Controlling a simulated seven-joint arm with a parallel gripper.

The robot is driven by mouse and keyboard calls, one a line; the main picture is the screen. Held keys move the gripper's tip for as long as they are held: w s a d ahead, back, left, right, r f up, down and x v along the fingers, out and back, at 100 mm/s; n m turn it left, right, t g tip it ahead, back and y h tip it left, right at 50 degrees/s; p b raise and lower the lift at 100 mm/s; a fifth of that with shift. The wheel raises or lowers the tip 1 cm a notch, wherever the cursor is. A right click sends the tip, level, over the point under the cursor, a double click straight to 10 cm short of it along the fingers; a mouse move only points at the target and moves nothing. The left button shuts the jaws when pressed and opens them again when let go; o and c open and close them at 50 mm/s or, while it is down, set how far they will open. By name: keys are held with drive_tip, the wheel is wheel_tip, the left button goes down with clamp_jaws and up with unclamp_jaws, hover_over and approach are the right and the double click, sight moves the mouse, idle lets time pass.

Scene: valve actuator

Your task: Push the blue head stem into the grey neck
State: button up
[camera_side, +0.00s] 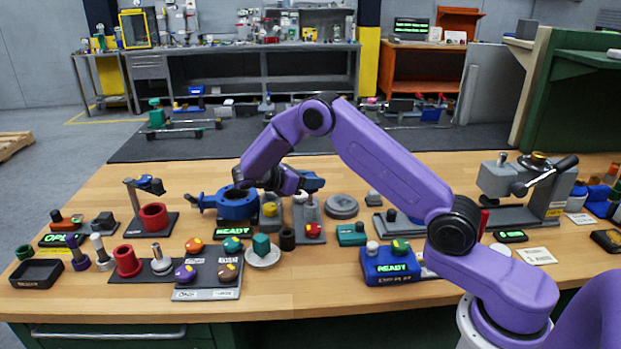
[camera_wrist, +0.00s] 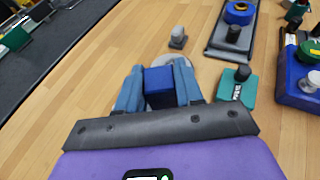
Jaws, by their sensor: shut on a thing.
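My gripper (camera_wrist: 158,84) is shut on a blue block, the blue head (camera_wrist: 159,90), which sits between its two grey-blue fingers in the wrist view. In the side view my gripper (camera_side: 298,181) is above the middle of the bench, with the blue head (camera_side: 312,183) at its tip. The head's stem is not visible in either view. A grey round disc (camera_side: 341,206) lies on the bench to the right of the head; it shows partly behind the fingers in the wrist view. I cannot tell which grey part is the neck.
A blue flanged valve body (camera_side: 237,206) stands left of my gripper. A red button block (camera_side: 313,230) and a teal block (camera_side: 351,236) stand nearby. A blue READY box (camera_side: 390,265) is at front right. Bare wood shows left of the fingers in the wrist view.

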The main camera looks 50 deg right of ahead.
sight(310, 192)
drive_tip(key=shift+f, duration=2.05)
drive_tip(key=o, duration=1.2)
drive_tip(key=v, duration=1.7)
drive_tip(key=shift+a, duration=0.15)
drive_tip(key=shift+r, duration=0.15)
